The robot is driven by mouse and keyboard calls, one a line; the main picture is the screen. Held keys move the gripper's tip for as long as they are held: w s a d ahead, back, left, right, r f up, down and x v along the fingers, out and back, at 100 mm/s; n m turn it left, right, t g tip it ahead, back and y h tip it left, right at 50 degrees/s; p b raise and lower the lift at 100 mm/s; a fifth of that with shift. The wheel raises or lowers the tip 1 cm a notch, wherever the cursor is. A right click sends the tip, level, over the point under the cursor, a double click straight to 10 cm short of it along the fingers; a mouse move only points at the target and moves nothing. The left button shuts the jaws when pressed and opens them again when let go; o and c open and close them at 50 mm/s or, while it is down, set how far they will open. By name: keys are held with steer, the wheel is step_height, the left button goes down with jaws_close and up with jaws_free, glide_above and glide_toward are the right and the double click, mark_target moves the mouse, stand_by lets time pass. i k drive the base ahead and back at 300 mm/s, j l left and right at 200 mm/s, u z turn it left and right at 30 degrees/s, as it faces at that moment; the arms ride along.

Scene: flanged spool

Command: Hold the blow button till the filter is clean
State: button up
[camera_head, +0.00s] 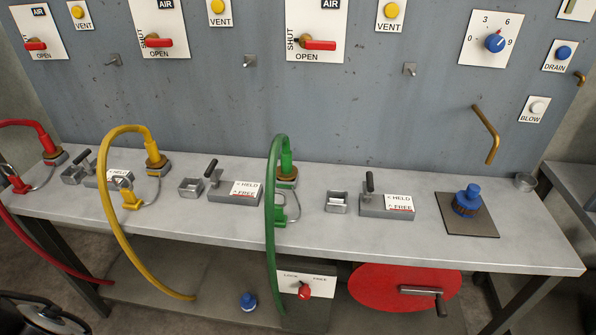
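The blow button (538,107) is a round white knob on a white plate lettered BLOW, at the right of the grey wall panel. How clean the part is cannot be told at this size. My gripper is not in view, and nothing visible touches the button.
The bench (330,238) carries red, yellow (115,200) and green (275,220) hoses, clamps and a small metal cup (524,182). Above the blow button is a blue drain button (563,53). A red disc with a crank (395,288) sits below the bench's front edge.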

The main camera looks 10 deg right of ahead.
mark_target(538, 107)
steer(key=z, duration=1.4)
